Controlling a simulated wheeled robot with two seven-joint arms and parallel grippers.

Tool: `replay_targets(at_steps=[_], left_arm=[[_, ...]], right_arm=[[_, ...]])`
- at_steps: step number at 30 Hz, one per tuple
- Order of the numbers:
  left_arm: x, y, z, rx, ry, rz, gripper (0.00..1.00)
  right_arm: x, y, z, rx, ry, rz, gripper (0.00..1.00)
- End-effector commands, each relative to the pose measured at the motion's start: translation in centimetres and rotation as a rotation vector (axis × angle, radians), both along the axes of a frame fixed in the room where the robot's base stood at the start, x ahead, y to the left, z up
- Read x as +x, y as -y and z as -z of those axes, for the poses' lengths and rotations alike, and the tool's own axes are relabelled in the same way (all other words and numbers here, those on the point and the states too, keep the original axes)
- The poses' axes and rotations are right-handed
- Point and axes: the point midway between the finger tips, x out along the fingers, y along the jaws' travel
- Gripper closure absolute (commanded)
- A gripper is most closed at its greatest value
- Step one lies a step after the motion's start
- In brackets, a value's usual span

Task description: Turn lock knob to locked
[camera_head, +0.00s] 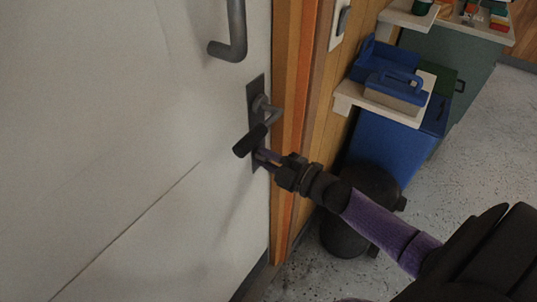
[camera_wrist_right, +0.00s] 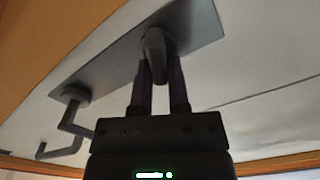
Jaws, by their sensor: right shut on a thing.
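The lock knob (camera_wrist_right: 154,48) is a small dark oblong piece on the grey lock plate (camera_wrist_right: 200,28) in the right wrist view. My right gripper (camera_wrist_right: 160,85) has its two purple fingers on either side of the knob and is shut on it. In the head view the right gripper (camera_head: 265,157) reaches the lower end of the plate (camera_head: 254,100) on the white door (camera_head: 130,130), and hides the knob. The lever handle (camera_head: 252,138) with its black grip sits just above the gripper; it also shows in the wrist view (camera_wrist_right: 65,130). My left gripper is not in view.
A grey pull bar (camera_head: 237,35) is higher on the door. The orange-brown wooden frame (camera_head: 292,110) stands right beside the gripper.

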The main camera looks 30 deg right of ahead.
Motion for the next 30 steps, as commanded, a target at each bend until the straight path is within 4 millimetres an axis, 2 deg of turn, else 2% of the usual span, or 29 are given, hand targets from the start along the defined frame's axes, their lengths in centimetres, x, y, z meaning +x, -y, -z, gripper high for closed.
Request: replay_targets(at_steps=[15,30], left_arm=[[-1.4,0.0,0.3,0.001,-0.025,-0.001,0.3],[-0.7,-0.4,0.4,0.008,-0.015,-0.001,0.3]], right_arm=[[0.0,0.0,0.2,-0.344,0.147,0.003,1.0],[0.1,0.1,0.2,-0.441,0.19,0.005,1.0]])
